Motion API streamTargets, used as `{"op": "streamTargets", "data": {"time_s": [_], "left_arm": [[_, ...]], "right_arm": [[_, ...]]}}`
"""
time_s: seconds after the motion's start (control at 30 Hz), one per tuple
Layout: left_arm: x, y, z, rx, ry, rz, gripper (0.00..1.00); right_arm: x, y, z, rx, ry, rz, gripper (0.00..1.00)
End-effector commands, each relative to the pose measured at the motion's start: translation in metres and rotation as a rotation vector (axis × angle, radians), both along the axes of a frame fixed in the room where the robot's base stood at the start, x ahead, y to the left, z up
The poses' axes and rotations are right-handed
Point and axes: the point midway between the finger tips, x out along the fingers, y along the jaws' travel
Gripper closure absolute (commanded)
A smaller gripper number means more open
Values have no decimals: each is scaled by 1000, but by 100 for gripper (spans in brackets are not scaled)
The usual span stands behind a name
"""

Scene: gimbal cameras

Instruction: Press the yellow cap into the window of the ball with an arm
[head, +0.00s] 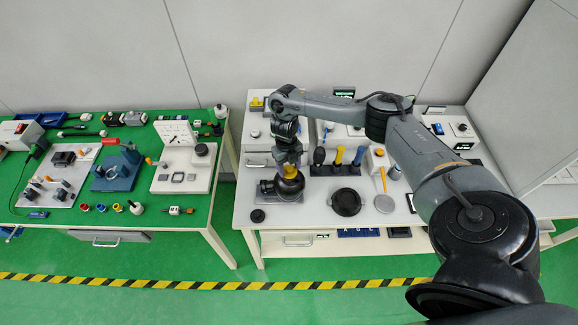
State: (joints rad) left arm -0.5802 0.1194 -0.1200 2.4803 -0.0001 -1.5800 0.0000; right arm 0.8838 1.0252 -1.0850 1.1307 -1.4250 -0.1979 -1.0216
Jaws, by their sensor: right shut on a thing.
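A black ball (294,187) sits at the front left of the white table, with a grey metal piece (266,188) at its left side. My right gripper (289,162) reaches down onto the ball from above. It is shut on a small yellow piece, the yellow cap (290,172), at the top of the ball. The gripper hides most of the cap and the ball's window. I cannot tell how deep the cap sits. My left gripper is not in view.
Upright black, yellow and blue handles (338,157) stand in a black holder right of the ball. A black round dish (346,202) and a small black disc (257,215) lie near the front edge. A green workbench (190,219) with tools stands left, across a gap.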

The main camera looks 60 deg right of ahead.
Motion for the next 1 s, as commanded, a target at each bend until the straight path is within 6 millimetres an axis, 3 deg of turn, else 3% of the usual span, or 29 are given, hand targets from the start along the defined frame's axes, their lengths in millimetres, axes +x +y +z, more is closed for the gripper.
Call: {"op": "streamTargets", "data": {"time_s": [0.67,0.7,0.9,1.0], "left_arm": [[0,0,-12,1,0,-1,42],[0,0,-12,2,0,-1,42],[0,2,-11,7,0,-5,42],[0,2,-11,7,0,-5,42]], "right_arm": [[0,0,-16,1,1,0,70],[0,0,-16,0,0,0,41],[0,0,-15,0,0,0,12],[0,0,-15,0,0,0,12]]}}
